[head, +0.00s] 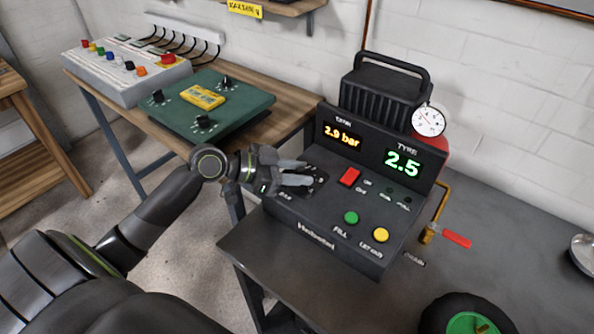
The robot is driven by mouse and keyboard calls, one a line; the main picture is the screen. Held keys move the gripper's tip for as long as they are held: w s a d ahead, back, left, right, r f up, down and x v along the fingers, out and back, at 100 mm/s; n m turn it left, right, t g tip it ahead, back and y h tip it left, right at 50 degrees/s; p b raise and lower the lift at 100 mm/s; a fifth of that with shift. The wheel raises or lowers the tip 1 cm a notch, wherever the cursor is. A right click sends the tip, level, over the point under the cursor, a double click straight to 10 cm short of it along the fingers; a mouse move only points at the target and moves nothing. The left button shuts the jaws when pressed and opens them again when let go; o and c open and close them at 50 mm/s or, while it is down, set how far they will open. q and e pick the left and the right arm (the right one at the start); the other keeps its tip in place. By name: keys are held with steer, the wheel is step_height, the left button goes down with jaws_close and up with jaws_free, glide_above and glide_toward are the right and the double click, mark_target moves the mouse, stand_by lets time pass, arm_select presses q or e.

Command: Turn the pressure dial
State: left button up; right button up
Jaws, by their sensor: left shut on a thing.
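A black compressor console (320,225) stands on the grey bench, with a red switch, a green button and a yellow button on its sloped face. The pressure dial sits at the left of that face; my gripper hides its knob, and part of its dark marked plate (318,186) shows. My left gripper (300,174) reaches in from the left, with its fingers shut on the dial. An amber display (342,135) reads about 2.9 bar, and a green display (403,163) under the word TYRE reads 2.5. My right gripper is out of view.
A round white gauge (428,121) and a ribbed black unit (382,92) stand behind the console. A red-handled valve (455,239) is at its right. A wheel with a green hub (466,322) lies front right. A wooden table (265,132) behind my arm holds a green dial panel (240,108).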

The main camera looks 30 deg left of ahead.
arm_select(q)
steer(key=shift+s+d+r+n+t+y+p, duration=0.1)
steer(key=shift+r+n+t+y+p, duration=0.15)
steer(key=shift+n+t+y+p, duration=0.6)
steer(key=n+y+p, duration=0.1)
steer(key=p, duration=0.1)
steer(key=n+t+y+p, duration=0.1)
steer(key=p, duration=0.2)
steer(key=shift+s+d+n+y, duration=0.1)
steer(key=shift+d+n+y, duration=0.15)
steer(key=shift+n, duration=0.1)
steer(key=shift+f+n+t+y+p, duration=0.15)
steer(key=shift+n+t+y+p, duration=0.2)
steer(key=shift+n+y+p, duration=0.55)
steer(key=o, duration=1)
steer(key=shift+c, duration=0.2)
steer(key=shift+s+a, duration=0.1)
steer(key=p+v, duration=0.1)
steer(key=v, duration=1.6)
